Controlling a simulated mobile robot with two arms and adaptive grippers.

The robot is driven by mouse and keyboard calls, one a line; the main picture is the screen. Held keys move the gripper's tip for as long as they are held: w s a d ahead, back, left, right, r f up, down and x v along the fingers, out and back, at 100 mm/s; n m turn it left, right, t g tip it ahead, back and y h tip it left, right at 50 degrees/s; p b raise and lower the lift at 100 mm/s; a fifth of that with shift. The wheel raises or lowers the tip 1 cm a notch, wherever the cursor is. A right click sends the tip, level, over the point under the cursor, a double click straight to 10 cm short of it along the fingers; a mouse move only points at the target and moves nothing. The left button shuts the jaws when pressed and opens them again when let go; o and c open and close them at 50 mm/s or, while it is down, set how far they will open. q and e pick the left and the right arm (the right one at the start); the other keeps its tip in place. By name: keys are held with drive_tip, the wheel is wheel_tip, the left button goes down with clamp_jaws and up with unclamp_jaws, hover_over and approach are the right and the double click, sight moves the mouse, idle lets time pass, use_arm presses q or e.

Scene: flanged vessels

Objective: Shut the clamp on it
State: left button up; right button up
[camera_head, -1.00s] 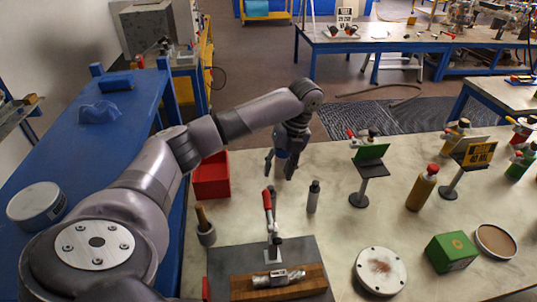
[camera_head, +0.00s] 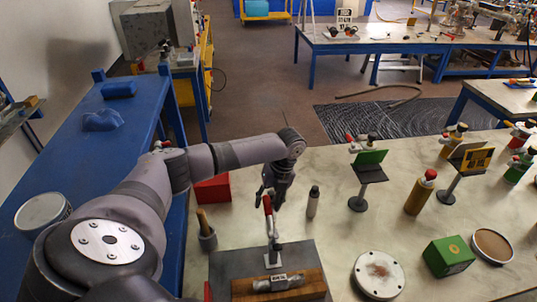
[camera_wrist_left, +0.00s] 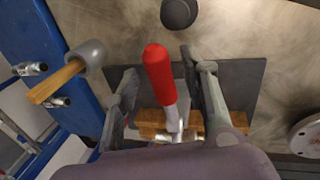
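The toggle clamp, with an upright red handle (camera_head: 267,206), stands at the back of a dark plate (camera_head: 228,264). In front of it, a metal part (camera_head: 278,282) lies on a wooden block (camera_head: 312,283) on the plate. My left gripper (camera_head: 270,196) is open at the handle's top, partly overlapping it. In the left wrist view the red handle (camera_wrist_left: 158,68) rises between the two spread fingers of my left gripper (camera_wrist_left: 158,75). Gaps show on both sides, so the fingers do not grip it. The clamp's lower linkage is partly hidden there. My right gripper is out of view.
A grey bottle (camera_head: 313,201) stands close right of the clamp. A round white flange (camera_head: 379,275) and green box (camera_head: 448,256) lie to the right.

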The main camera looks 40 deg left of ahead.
use_arm(q)
clamp_jaws()
idle(0.3)
idle(0.4)
